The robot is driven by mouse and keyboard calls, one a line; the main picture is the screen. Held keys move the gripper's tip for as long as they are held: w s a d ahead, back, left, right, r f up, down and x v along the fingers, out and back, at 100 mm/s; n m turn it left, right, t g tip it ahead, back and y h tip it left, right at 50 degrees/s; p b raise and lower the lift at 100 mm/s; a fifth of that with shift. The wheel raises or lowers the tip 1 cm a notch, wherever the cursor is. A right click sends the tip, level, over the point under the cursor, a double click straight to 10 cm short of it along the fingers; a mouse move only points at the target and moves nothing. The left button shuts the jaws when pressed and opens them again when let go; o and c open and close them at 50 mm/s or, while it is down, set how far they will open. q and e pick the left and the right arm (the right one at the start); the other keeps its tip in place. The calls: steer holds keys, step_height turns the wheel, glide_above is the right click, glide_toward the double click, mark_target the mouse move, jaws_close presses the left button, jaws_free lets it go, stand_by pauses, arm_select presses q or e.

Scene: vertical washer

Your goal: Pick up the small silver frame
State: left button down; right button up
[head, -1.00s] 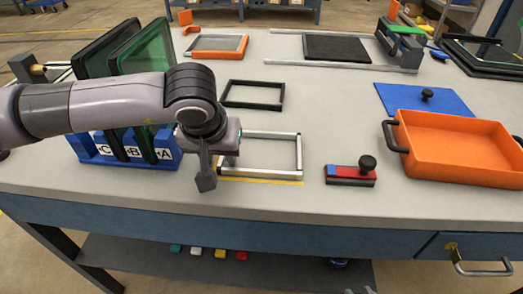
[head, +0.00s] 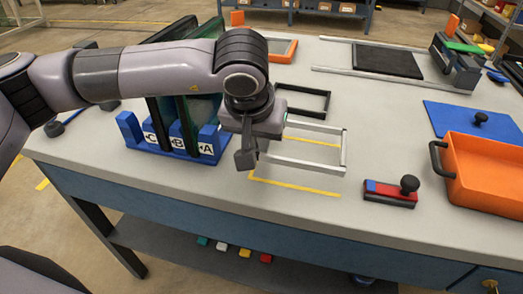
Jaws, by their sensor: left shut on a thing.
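The small silver frame (head: 305,165) is a thin rectangular metal frame, held by its left side. It is raised above the table, and the yellow outline (head: 300,188) shows on the tabletop below it. My left gripper (head: 264,146) is shut on the frame's left side, and its body hides that side. The frame looks roughly level. My right gripper is not in view.
A blue rack (head: 160,148) marked C, B, A holds dark and green panels at left. A black frame (head: 328,104) lies just behind the silver one. A red-and-blue block with a black knob (head: 390,198) and an orange tray (head: 490,190) are at right.

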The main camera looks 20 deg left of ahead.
arm_select(q)
step_height(320, 180, up, 16)
steer(key=shift+p, duration=0.45)
steer(key=shift+f, duration=0.1)
